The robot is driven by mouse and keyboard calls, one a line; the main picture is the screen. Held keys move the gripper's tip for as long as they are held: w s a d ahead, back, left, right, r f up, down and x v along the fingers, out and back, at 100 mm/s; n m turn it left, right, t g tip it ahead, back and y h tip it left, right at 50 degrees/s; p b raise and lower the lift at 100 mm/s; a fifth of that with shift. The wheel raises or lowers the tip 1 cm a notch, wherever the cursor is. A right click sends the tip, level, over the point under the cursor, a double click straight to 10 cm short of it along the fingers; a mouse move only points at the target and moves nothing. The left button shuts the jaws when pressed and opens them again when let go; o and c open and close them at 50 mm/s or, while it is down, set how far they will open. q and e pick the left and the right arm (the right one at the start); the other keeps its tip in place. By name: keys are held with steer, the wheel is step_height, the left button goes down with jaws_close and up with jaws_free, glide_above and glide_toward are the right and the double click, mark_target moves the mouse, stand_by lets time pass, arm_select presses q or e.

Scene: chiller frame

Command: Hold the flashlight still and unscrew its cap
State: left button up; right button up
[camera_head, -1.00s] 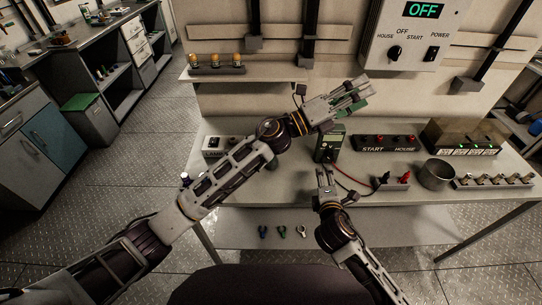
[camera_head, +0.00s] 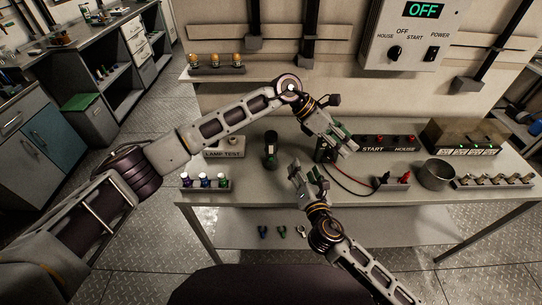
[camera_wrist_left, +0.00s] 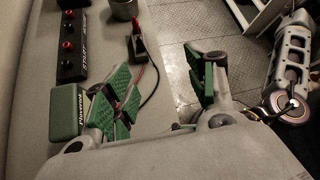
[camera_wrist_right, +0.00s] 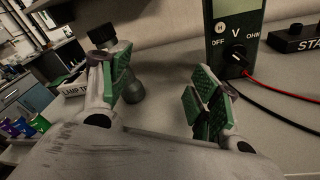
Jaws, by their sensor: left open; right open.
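The flashlight (camera_head: 270,148) appears as a dark, upright body standing on the table, left of both grippers. In the right wrist view the flashlight (camera_wrist_right: 134,90) shows a black knob-like top and a wider base, partly behind the left-hand finger. My left gripper (camera_head: 347,147) is open and empty, reaching across in front of the multimeter. It is also open in the left wrist view (camera_wrist_left: 167,88). My right gripper (camera_head: 308,173) is open and empty over the table, right of the flashlight and apart from it. Its open fingers show in the right wrist view (camera_wrist_right: 162,85).
A multimeter (camera_wrist_right: 235,35) with red and black leads stands close to both grippers. A lamp test box (camera_head: 224,148) and several coloured cylinders (camera_head: 205,181) are at left.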

mark_target(273, 151)
arm_select(q)
steer(key=w+a+t+y, duration=0.1)
steer(key=w+a+y, duration=0.2)
steer(key=a, duration=0.3)
steer(key=w+a+y, duration=0.3)
steer(key=w+a, duration=0.1)
steer(key=a, duration=0.3)
steer(key=w+a+t+y, duration=0.1)
steer(key=w+a+y, duration=0.2)
steer(key=a, duration=0.3)
steer(key=shift+w+a+r+m+t+y, duration=0.3)
steer(key=shift+w+r+m+y, duration=0.1)
steer(key=shift+w, duration=0.15)
arm_select(e)
steer(key=a+n+y, duration=0.1)
steer(key=n, duration=0.2)
steer(key=a+n+y, duration=0.2)
steer(key=n, duration=0.1)
steer(key=a+f+n+y, duration=0.1)
steer(key=a+n, duration=0.1)
steer(key=n, duration=0.1)
steer(key=shift+s+a, duration=0.15)
steer(key=shift+s, duration=0.2)
arm_select(q)
steer(key=shift+w+a+r, duration=0.15)
steer(key=shift+a, duration=0.3)
arm_select(e)
steer(key=shift+n+y, duration=0.3)
steer(key=shift+w+a, duration=0.15)
steer(key=shift+x, duration=6.7)
